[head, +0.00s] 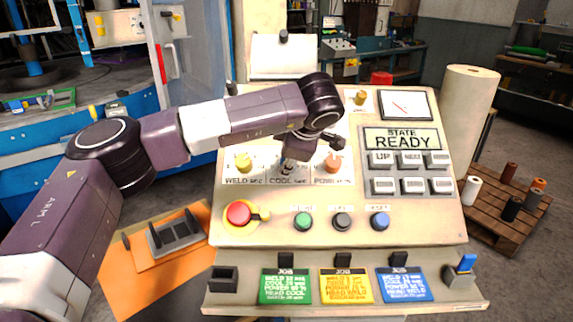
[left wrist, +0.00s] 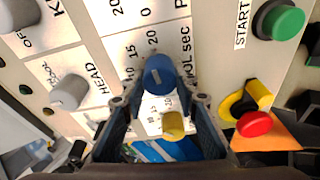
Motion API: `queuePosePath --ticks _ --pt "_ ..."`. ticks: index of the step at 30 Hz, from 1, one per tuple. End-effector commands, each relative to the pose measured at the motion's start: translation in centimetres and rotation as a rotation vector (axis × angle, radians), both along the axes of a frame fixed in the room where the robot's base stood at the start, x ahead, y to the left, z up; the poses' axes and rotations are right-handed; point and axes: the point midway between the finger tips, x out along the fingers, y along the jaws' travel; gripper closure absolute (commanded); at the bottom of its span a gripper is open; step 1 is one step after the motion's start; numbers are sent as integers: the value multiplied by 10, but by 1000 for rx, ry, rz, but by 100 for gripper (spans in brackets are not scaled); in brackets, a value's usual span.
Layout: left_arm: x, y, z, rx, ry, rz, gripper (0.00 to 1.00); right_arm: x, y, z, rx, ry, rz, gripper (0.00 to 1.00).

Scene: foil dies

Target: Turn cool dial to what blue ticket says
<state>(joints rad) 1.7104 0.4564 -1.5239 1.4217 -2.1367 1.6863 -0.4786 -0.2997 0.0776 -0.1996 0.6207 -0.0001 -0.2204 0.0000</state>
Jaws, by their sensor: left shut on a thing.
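The cool dial is a blue knob (left wrist: 158,75) in the left wrist view, with printed numbers including 10, 15 and 20 around it. My left gripper (left wrist: 157,103) is shut on this knob, one finger on each side. In the head view the left gripper (head: 289,164) covers most of the cool dial, above its COOL label. I cannot tell the exact setting. The blue ticket (head: 401,285) stands at the right of the row of job tickets on the lower ledge. Its COOL line is too small to read surely. My right gripper is not in view.
The yellow weld dial (head: 243,163) and salmon power dial (head: 333,163) flank the cool dial closely. Below are a red stop button (head: 238,213) and green, black and blue buttons. Green (head: 284,286) and yellow (head: 346,286) tickets stand beside the blue one. A READY display (head: 403,141) is right.

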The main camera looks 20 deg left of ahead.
Motion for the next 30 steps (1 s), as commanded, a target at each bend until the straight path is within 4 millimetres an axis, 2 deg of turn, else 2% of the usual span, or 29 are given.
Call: queuePosePath --ticks 10,24,25,30 --pt "1 -1 2 56 14 -91 96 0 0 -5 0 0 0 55" --pt "1 -1 2 64 16 -100 96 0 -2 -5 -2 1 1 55" --pt "1 -1 2 64 16 -100 70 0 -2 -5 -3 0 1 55" --pt "1 -1 2 63 17 -98 55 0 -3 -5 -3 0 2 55"
